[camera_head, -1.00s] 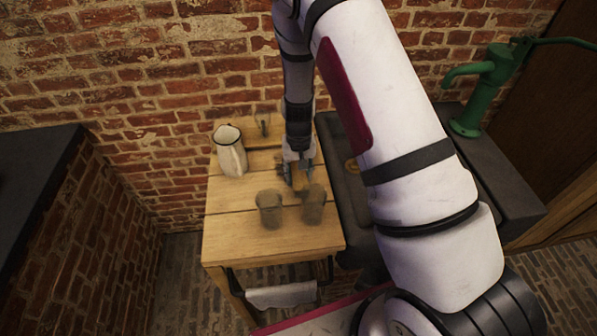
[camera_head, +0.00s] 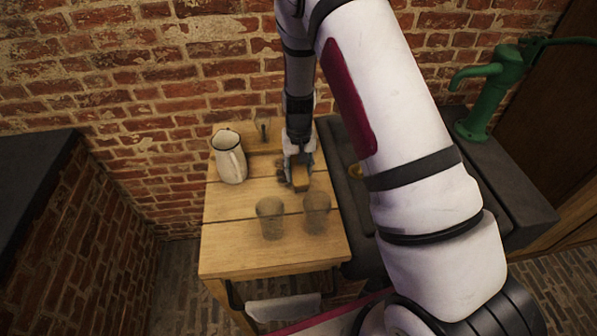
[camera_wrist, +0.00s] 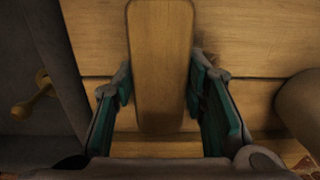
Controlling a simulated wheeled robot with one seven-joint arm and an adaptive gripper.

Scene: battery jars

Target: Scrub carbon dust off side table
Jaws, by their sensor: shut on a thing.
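The wooden side table (camera_head: 225,258) stands against the brick wall. My gripper (camera_head: 301,172) is low over its right half, shut on a wooden brush (camera_head: 302,185). In the wrist view the brush (camera_wrist: 160,70) lies lengthwise between the green finger pads of my gripper (camera_wrist: 163,100); its underside is hidden. A dark smudge, seemingly carbon dust (camera_head: 282,172), shows on the boards just left of my gripper. I cannot tell whether the brush touches the table.
A white pitcher (camera_head: 230,160) stands left of my gripper. Two greyish jars (camera_head: 270,218) (camera_head: 317,212) stand in front, and a small glass (camera_head: 262,126) behind. A dark sink (camera_head: 345,165) adjoins the right edge. A green pump (camera_head: 490,95) stands beyond. The table's front left is clear.

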